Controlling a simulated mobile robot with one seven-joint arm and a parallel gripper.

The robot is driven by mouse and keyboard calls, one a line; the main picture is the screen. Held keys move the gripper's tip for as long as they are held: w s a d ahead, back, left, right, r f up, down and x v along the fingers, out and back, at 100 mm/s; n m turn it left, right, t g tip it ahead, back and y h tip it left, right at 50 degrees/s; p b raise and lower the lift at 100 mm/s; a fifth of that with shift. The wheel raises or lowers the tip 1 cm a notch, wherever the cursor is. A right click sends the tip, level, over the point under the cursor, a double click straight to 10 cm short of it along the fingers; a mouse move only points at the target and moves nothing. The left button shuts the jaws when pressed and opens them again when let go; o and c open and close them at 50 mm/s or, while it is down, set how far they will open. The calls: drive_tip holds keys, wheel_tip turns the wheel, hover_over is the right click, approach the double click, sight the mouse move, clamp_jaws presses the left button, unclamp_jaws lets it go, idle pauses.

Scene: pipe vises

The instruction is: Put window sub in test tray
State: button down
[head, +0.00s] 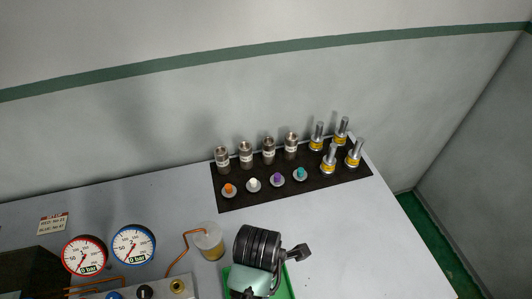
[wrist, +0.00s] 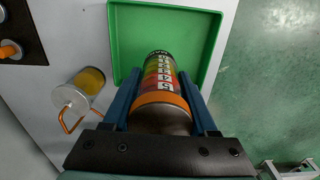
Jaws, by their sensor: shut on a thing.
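The window sub (wrist: 161,98) is a dark cylinder with an orange band and a strip of coloured, marked bands along its side. My gripper (wrist: 158,78) has blue fingers, one on each side of the sub, and is shut on it. The sub's far end lies over the floor of the green test tray (wrist: 205,30); I cannot tell whether it touches. In the head view, my own arm hides most of the tray (head: 288,289), and the sub cannot be made out there.
A jar (head: 208,241) with yellow liquid and a copper tube stands left of the tray. Two dial gauges (head: 84,256) are at the left. A black mat (head: 235,202) holds metal cylinders, coloured-knob pieces and yellow-banded fittings. The tabletop right of the tray is clear up to its edge.

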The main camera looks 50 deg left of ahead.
drive_tip(key=f, duration=0.4)
drive_tip(key=shift+s+d+f, duration=0.1)
drive_tip(key=shift+s, duration=0.1)
drive_tip(key=shift+f+p, duration=0.45)
drive_tip(key=shift+f, duration=1.95)
drive_tip(key=shift+f, duration=0.2)
drive_tip(key=shift+c, duration=1)
unclamp_jaws()
drive_tip(key=shift+r, duration=0.15)
wheel_tip(320, 180, up, 12)
drive_tip(key=shift+r+b, duration=0.1)
drive_tip(key=shift+b, duration=0.25)
drive_tip(key=shift+w, duration=0.1)
